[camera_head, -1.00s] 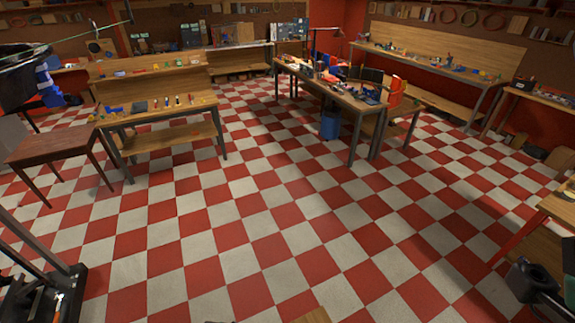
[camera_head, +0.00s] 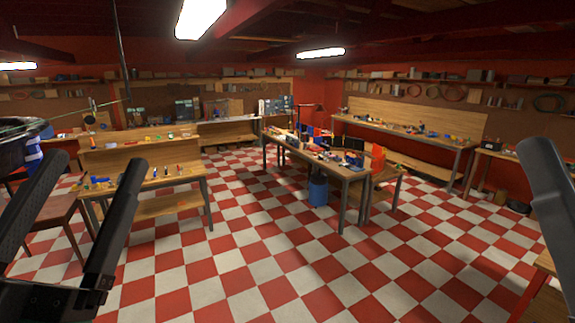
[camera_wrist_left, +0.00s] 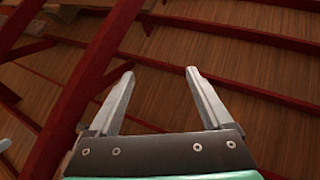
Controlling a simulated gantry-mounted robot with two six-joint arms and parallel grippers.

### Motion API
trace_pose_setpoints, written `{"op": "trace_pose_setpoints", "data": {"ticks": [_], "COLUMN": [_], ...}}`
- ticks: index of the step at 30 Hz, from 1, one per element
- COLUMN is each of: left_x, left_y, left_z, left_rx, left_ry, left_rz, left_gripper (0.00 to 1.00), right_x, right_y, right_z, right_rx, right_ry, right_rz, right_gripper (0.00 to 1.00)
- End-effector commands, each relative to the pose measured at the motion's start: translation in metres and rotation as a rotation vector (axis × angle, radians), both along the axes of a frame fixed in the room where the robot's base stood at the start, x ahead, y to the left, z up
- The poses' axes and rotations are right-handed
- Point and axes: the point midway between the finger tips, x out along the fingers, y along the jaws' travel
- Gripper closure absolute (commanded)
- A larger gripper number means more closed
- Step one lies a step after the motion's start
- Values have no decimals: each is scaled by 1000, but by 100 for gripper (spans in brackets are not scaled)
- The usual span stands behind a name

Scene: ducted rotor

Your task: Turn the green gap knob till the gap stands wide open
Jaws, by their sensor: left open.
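I cannot make out the green gap knob or its gap in either view. My left gripper (camera_head: 98,160) stands at the left of the head view, its two dark fingers pointing up, apart and empty. In the left wrist view its pale fingers (camera_wrist_left: 160,72) are spread with nothing between them, and they point at the wooden ceiling. On the right edge of the head view a grey part of my right arm (camera_head: 552,200) rises; whether its gripper is open does not show.
A dark round thing (camera_head: 18,150) with blue below it is cut off at the left edge. A long workbench (camera_head: 345,172) with clutter stands in the middle, and a wooden bench (camera_head: 140,160) at left. The checkered floor (camera_head: 270,265) is clear in front. Red beams (camera_wrist_left: 85,80) cross the ceiling.

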Motion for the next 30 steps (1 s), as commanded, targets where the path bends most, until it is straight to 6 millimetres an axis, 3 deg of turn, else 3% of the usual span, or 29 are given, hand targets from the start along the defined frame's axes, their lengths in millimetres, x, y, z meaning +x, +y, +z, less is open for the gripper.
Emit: {"op": "trace_pose_setpoints", "data": {"ticks": [1,3,5,23,28,30], "left_x": [-26,-52,-65,-61,-60,-38], "left_y": [1,2,2,2,4,7], "left_z": [14,26,32,30,29,19], "left_rx": [-25,-57,-92,-133,-237,-339], "left_ry": [-70,-138,-170,-158,-146,-85], "left_rz": [-19,-47,-81,-118,-205,-255], "left_gripper": [16,16,16,16,16,16], "right_x": [0,0,0,0,0,0], "right_y": [0,0,0,0,0,0], "right_z": [0,0,0,0,0,0], "right_rx": [0,0,0,0,0,0], "right_ry": [0,0,0,0,0,0], "right_rz": [0,0,0,0,0,0], "right_gripper": [50,50,50,50,50,50]}}
